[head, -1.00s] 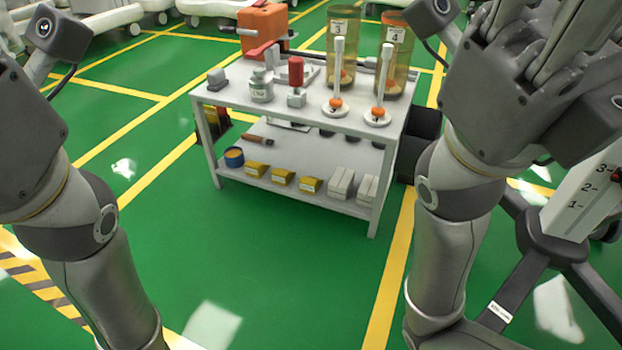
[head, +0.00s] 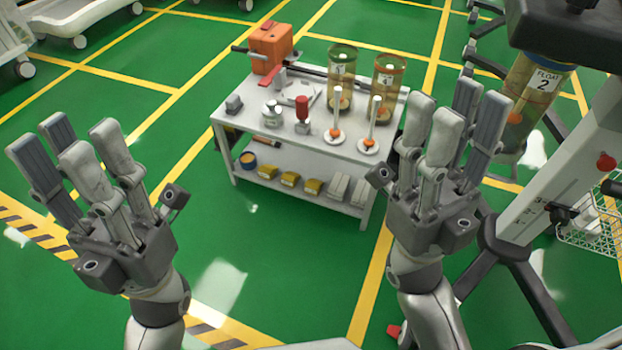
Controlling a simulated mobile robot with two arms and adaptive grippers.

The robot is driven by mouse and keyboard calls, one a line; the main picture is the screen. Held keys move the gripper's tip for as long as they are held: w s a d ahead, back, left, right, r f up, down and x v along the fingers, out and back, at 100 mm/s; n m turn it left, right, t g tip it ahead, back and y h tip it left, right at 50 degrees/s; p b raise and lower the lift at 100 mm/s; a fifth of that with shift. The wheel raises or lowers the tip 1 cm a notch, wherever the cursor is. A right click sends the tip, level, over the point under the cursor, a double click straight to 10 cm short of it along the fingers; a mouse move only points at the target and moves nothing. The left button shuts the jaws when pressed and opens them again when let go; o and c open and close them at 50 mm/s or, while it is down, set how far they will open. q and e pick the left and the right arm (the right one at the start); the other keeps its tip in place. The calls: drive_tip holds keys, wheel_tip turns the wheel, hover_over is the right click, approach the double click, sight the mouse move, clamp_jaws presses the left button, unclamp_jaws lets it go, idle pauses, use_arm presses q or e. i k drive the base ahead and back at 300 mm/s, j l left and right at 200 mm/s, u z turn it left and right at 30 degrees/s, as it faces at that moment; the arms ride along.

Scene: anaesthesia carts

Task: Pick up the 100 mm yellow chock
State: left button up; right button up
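Several small yellow chocks lie in a row on the lower shelf of the white cart: a left one (head: 267,172), a middle one (head: 290,179) and a right one (head: 312,187). Their size markings are too small to read, so I cannot tell which is 100 mm. My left gripper (head: 78,150) is raised at the left, fingers spread, open and empty, well apart from the cart. My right gripper (head: 453,118) is raised right of the cart, fingers spread, open and empty, and apart from the chocks.
The cart's top (head: 255,119) carries an orange box (head: 270,47), two labelled cylinders, a red-topped item and two white stands. Pale blocks (head: 338,187) lie beside the chocks. A dark-based stand (head: 505,245) is close at right. Green floor before the cart is clear.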

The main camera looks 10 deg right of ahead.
sight(312, 187)
drive_tip(key=i+j+z, duration=0.1)
drive_tip(key=i+j, duration=0.35)
drive_tip(key=j, duration=0.3)
drive_tip(key=i+j+z, duration=0.15)
drive_tip(key=j, duration=0.25)
drive_tip(key=i+z, duration=0.1)
drive_tip(key=z, duration=1.2)
